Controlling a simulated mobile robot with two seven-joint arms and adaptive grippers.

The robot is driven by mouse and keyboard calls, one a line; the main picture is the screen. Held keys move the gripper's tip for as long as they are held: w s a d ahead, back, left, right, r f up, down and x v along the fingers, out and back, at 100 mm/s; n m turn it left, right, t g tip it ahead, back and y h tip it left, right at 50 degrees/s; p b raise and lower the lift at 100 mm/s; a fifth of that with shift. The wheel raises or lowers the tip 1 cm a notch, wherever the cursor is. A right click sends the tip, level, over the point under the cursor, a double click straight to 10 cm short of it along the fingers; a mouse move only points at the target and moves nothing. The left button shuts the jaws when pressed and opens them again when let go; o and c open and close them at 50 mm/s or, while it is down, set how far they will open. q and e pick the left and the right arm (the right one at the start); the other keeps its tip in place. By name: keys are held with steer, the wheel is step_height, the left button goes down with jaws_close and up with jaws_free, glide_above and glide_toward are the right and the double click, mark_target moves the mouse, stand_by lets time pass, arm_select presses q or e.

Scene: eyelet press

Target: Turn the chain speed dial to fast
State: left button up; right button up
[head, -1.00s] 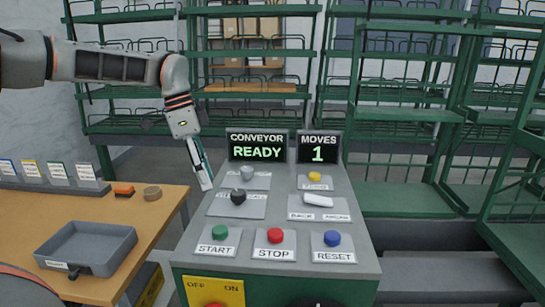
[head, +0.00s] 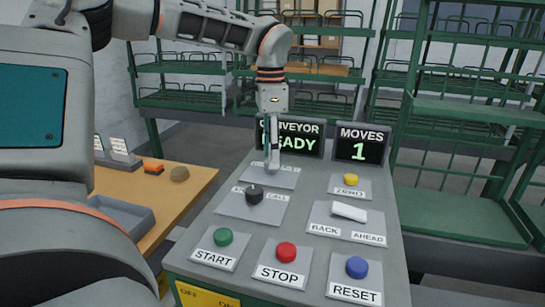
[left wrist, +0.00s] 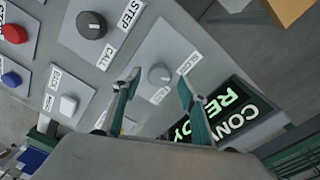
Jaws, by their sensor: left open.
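The small grey dial (left wrist: 160,74) sits on a grey plate near the display in the left wrist view, with two small white labels beside it that I cannot read clearly. In the head view its plate (head: 290,178) shows, but my left gripper (head: 272,167) hides the dial. In the left wrist view my left gripper (left wrist: 158,79) is open, with one finger on each side of the dial. I cannot tell whether the fingers touch it. My right gripper is out of view.
A black knob (head: 254,195) with STEP and CALL labels is close in front. The CONVEYOR READY display (head: 300,137) stands just behind. A white switch (head: 349,212), yellow button (head: 351,180) and START (head: 223,237), STOP (head: 286,252) and RESET (head: 357,267) buttons share the panel.

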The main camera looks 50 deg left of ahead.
arm_select(q)
steer(key=shift+f, duration=0.7)
steer(key=c, duration=1.1)
steer(key=shift+f, duration=0.15)
steer(key=shift+m+b, duration=0.5)
steer(key=shift+m, duration=0.2)
steer(key=m+b, duration=0.2)
steer(key=m, duration=0.2)
steer(key=shift+w+f, duration=0.1)
steer(key=m+b, duration=0.1)
steer(key=m, duration=0.2)
steer(key=shift+m, duration=0.9)
steer(key=shift+m+b, duration=0.35)
steer(key=shift+m, duration=0.35)
steer(key=shift+d+r+m, duration=0.1)
steer(key=shift+r+m, duration=0.1)
steer(key=shift+m, duration=0.6)
steer(key=shift+m+y, duration=0.3)
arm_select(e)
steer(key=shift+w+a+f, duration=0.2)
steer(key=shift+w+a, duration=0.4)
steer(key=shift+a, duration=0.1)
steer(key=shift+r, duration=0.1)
